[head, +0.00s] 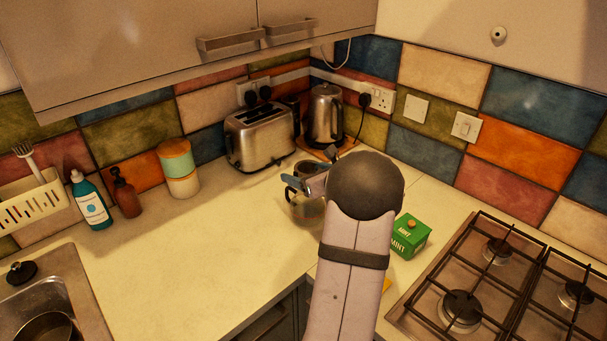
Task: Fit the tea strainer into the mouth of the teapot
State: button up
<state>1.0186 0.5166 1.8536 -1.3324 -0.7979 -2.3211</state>
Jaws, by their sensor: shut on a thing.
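My gripper (291,186) is over the counter in front of the toaster, with its blue-grey fingers pointing left. It is shut on what appears to be the tea strainer, a dark, round-rimmed piece (309,168) showing just behind the fingers. The teapot (304,213), which looks like clear glass, stands on the counter directly below the gripper. My arm hides its right side, and the fingers cover much of its mouth. I cannot tell whether the strainer touches the teapot or is above it.
A steel toaster (260,135) and kettle (325,115) stand behind. A green mint tea box (410,236) is right of my arm, beside the gas hob (480,280). Bottles (90,202) and a canister (179,168) stand left. The counter's left middle (200,240) is clear.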

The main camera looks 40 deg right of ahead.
jog(key=shift+f+b, duration=0.8)
jog(key=shift+f, duration=0.15)
jog(key=shift+b, duration=1.2)
dwell(1.4)
jog(key=shift+f+b, duration=2.6)
jog(key=shift+b, duration=0.4)
jog(key=o, duration=1.1)
jog(key=shift+o, duration=0.2)
jog(key=shift+s, duration=0.1)
jog(key=b+v, duration=0.1)
jog(key=v, duration=0.6)
jog(key=shift+b, duration=0.35)
jog(key=shift+s, duration=0.1)
